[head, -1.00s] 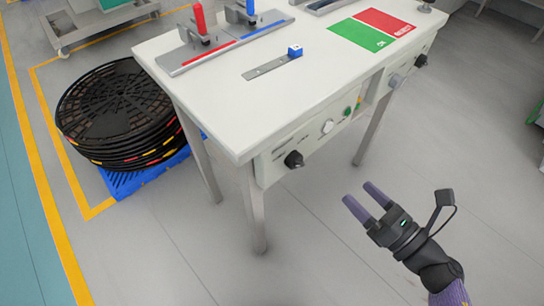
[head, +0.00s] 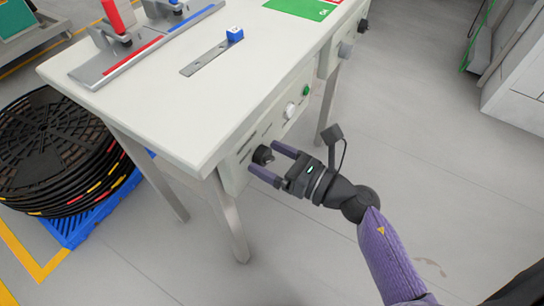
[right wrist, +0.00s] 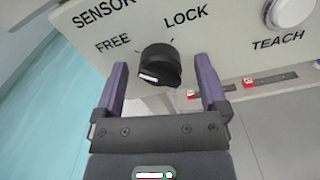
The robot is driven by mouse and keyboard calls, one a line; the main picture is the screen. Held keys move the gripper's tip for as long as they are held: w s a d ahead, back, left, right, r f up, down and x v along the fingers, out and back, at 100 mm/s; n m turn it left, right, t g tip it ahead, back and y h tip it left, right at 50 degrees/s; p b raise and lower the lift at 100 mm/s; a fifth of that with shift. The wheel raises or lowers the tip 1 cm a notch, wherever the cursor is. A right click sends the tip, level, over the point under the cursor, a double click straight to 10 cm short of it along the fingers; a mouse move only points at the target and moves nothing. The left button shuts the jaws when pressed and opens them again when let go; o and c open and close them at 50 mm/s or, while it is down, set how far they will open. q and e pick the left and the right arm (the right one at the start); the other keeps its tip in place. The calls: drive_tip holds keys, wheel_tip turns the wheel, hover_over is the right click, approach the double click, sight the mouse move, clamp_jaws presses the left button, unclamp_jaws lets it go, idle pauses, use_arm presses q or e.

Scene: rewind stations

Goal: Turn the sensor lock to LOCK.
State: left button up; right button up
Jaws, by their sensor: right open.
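The sensor lock is a black rotary knob (head: 262,156) on the front panel of the white table. In the right wrist view the knob (right wrist: 160,66) sits below the printed words FREE, at its left, and LOCK, at its upper right. A white mark shows on the knob's lower left; I cannot tell surely which setting it points to. My right gripper (head: 264,159) is open, its two purple fingers on either side of the knob. In the right wrist view gaps show between the fingers and the knob. My left gripper is not in view.
A white TEACH button (head: 290,110), a green button (head: 306,91) and more knobs line the panel. Black reels (head: 60,150) are stacked on a blue pallet at left. The floor at right is clear.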

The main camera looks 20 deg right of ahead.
drive_tip(key=c, duration=0.6)
clamp_jaws()
drive_tip(key=shift+m+p, duration=0.3)
drive_tip(key=shift+r+m+p, duration=0.15)
drive_tip(key=shift+m+p, duration=0.55)
drive_tip(key=shift+m, duration=0.3)
drive_tip(key=m+p, duration=0.1)
drive_tip(key=m, duration=0.1)
drive_tip(key=shift+m, duration=0.4)
drive_tip(key=m+p, duration=0.2)
drive_tip(key=m, duration=0.1)
drive_tip(key=shift+d+m, duration=0.1)
drive_tip(key=shift+m, duration=0.2)
drive_tip(key=m+p, duration=0.1)
drive_tip(key=m, duration=0.1)
drive_tip(key=shift+m, duration=0.4)
drive_tip(key=m+p, duration=0.1)
drive_tip(key=m, duration=0.3)
drive_tip(key=shift+f+p, duration=0.3)
drive_tip(key=shift+p, duration=0.05)
drive_tip(key=shift+m, duration=0.8)
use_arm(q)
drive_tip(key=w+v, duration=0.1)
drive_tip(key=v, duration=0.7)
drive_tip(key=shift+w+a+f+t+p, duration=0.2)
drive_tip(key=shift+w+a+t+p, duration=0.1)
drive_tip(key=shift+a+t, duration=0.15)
use_arm(e)
drive_tip(key=shift+f+m, duration=0.1)
drive_tip(key=shift+m, duration=0.3)
